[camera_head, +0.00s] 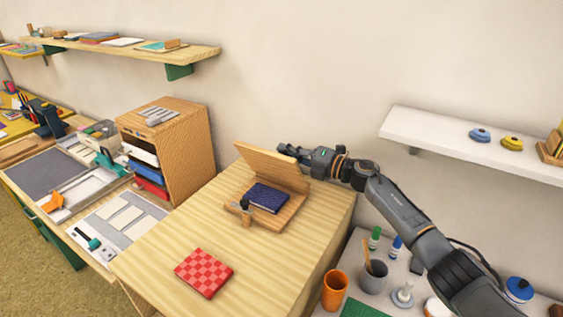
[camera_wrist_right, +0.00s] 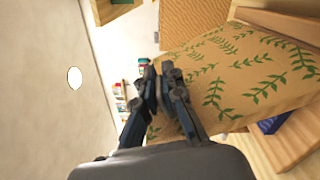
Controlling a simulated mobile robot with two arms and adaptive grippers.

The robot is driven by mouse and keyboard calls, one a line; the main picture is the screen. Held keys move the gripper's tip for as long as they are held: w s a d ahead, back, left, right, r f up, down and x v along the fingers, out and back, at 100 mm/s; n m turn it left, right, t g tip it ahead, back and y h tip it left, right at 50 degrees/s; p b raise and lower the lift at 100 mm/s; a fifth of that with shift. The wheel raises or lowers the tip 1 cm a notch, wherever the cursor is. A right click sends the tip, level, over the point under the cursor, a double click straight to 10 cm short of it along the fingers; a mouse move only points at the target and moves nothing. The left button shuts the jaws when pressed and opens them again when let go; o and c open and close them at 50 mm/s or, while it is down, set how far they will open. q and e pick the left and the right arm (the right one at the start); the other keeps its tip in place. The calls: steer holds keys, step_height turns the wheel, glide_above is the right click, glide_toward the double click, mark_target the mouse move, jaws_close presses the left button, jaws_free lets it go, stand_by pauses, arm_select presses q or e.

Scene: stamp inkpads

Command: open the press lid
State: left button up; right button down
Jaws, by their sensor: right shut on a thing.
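The press stands on the wooden tabletop in the head view. Its press lid (camera_head: 272,166) is raised and leans back at a steep tilt, showing plain wood inside. A dark blue book (camera_head: 266,198) lies on the press base (camera_head: 284,217), with a small upright clamp (camera_head: 245,205) at its front left. My right gripper (camera_head: 287,151) is at the lid's upper right part, shut on the lid. In the right wrist view the fingers (camera_wrist_right: 160,75) meet the edge of a tan panel with green leaves (camera_wrist_right: 235,75), and a blue strip of the book (camera_wrist_right: 275,122) shows. My left gripper is out of view.
A red checkered book (camera_head: 204,272) lies at the tabletop's front. A wooden drawer cabinet (camera_head: 185,140) stands to the left. An orange cup (camera_head: 335,290) and other small items sit on the lower white surface at right. A white shelf (camera_head: 440,143) hangs above.

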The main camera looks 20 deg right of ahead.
steer(key=shift+w+d+r+m+b, duration=0.2)
steer(key=shift+w+d+m+b, duration=0.6)
steer(key=shift+w+d+m, duration=0.35)
steer(key=shift+w+d+r+m+b, duration=0.15)
steer(key=shift+w+d+m+b, duration=0.7)
steer(key=shift+m, duration=0.4)
steer(key=shift+w, duration=0.1)
